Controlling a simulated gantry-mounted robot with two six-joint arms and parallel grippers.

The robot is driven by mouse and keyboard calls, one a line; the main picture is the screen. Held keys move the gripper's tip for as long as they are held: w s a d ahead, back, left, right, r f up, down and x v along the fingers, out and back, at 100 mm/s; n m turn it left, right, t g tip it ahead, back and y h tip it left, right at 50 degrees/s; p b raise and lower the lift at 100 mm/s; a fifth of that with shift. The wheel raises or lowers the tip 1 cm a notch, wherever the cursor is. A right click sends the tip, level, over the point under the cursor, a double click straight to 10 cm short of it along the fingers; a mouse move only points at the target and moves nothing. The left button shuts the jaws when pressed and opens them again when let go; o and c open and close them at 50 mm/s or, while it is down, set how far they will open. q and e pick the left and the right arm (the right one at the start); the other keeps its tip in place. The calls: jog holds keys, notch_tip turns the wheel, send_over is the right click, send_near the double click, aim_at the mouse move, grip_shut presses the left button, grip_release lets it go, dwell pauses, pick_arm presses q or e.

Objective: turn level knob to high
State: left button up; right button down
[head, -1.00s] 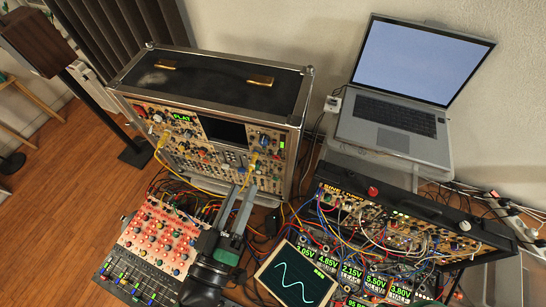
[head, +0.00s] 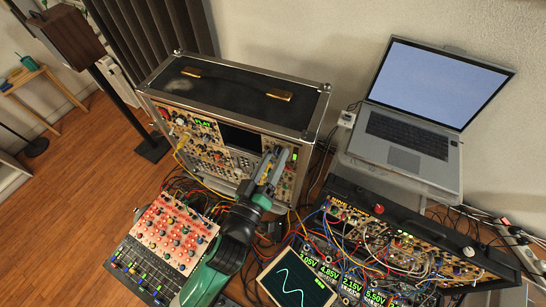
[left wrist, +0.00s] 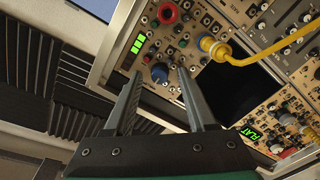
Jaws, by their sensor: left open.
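My left gripper (head: 276,155) is open in front of the right side of the cased synth's front panel. In the left wrist view its two fingers (left wrist: 159,75) point at the panel, spread apart. A blue knob (left wrist: 160,72) shows between the fingertips; whether they touch it I cannot tell. Green level bars (left wrist: 137,44) are lit beside it, and a red knob (left wrist: 167,13) is further up. No label reading "level" or "high" is legible. In the head view the gripper hides the blue knob. My right gripper is not in view.
The synth case (head: 235,88) stands at the back. A yellow cable plug (left wrist: 212,45) is close to the right finger. A laptop (head: 412,125), a patched synth with many cables (head: 420,238), a mixer (head: 140,270) and a waveform screen (head: 296,280) crowd the table.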

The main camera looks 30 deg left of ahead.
pick_arm(q)
grip_shut()
